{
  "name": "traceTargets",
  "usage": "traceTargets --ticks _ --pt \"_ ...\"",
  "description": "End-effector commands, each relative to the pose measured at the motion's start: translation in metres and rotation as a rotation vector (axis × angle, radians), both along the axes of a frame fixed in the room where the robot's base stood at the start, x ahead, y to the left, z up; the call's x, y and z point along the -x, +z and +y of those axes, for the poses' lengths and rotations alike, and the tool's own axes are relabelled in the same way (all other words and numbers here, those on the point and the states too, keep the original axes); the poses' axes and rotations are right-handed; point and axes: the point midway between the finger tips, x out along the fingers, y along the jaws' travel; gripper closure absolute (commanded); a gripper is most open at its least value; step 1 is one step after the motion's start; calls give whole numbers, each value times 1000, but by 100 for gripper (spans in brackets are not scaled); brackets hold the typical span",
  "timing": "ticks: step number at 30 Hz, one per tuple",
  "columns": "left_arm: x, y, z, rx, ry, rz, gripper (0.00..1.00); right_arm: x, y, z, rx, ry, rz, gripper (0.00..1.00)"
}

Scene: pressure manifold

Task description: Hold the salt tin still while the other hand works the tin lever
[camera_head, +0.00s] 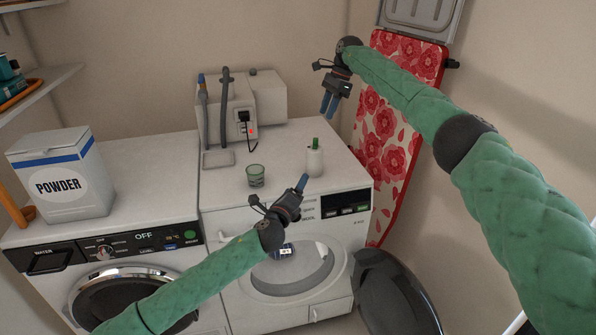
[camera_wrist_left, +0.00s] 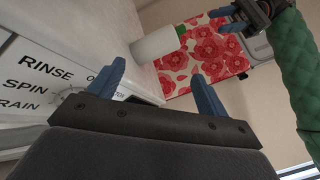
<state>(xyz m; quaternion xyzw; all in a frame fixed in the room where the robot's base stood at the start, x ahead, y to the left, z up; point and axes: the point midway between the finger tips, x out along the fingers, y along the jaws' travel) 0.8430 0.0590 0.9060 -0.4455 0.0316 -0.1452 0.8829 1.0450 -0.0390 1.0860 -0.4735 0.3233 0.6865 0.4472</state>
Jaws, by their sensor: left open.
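A white cylinder with a green piece on top, which I take as the salt tin (camera_head: 314,162), stands upright on the right machine's top. The green piece, likely the tin lever (camera_head: 315,142), sticks up from it. The tin also shows in the left wrist view (camera_wrist_left: 155,43), lying sideways in that picture beyond my fingers. My left gripper (camera_head: 302,183) is open and empty, in front of the tin and apart from it. Its fingers show spread in the left wrist view (camera_wrist_left: 160,80). My right gripper (camera_head: 329,104) hangs above and behind the tin, fingers slightly apart, empty.
A green-grey glass (camera_head: 256,177) stands left of the tin. A grey-white device with hoses (camera_head: 240,105) sits at the back. A powder box (camera_head: 62,177) stands on the left machine. A red flowered ironing board (camera_head: 395,125) leans at the right wall.

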Motion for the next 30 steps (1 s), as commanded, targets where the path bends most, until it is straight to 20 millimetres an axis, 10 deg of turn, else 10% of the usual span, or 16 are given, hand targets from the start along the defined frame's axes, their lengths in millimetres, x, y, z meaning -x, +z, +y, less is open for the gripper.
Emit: traceTargets --ticks 13,30 --pt "-70 46 5 -492 -137 -284 23 0 0 0 0 0 0 64" --pt "-105 -1 -8 -849 -353 -383 23 0 0 0 0 0 0 64"
